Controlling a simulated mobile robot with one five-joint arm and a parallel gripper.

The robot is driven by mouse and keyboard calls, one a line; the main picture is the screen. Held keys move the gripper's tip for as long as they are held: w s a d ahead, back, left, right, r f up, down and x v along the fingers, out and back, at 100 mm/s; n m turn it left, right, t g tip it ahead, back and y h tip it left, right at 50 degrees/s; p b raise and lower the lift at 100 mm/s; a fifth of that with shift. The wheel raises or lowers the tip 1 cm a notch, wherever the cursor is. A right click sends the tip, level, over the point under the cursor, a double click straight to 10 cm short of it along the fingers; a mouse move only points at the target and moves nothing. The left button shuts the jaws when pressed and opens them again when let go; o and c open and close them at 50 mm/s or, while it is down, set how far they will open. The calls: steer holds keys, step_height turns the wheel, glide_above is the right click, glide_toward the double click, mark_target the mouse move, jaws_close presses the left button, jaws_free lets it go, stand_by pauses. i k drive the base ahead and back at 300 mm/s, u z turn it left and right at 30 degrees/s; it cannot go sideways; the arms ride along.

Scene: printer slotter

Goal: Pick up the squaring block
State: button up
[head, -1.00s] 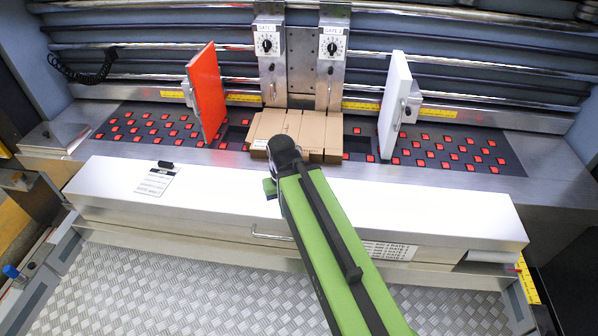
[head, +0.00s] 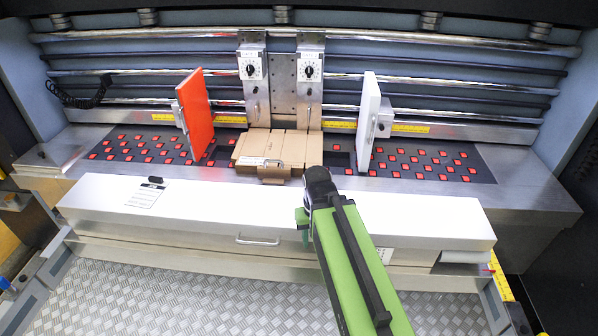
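I cannot pick out the squaring block with certainty. A small brown and grey piece (head: 273,172) sits at the front edge of the flat brown cardboard (head: 290,146) on the feed table; I cannot tell whether it is the block or part of the cardboard. My green arm reaches in from the lower right, and its black end stands over the front edge of the table, right of the cardboard.
An orange-red side plate (head: 196,112) stands left of the cardboard and a white one (head: 368,118) right of it. Two gate units with dials (head: 253,70) (head: 310,72) stand behind. A white front cover (head: 400,212) with a handle (head: 258,241) lies before the table.

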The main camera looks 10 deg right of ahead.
mark_target(271, 176)
steer(key=z, duration=0.3)
steer(key=i, duration=0.85)
steer(key=u, duration=5.5)
steer(key=i, duration=0.1)
steer(key=z, duration=3.65)
steer(key=k, duration=0.55)
steer(key=z, duration=0.25)
steer(key=i, duration=0.6)
steer(key=u, duration=0.05)
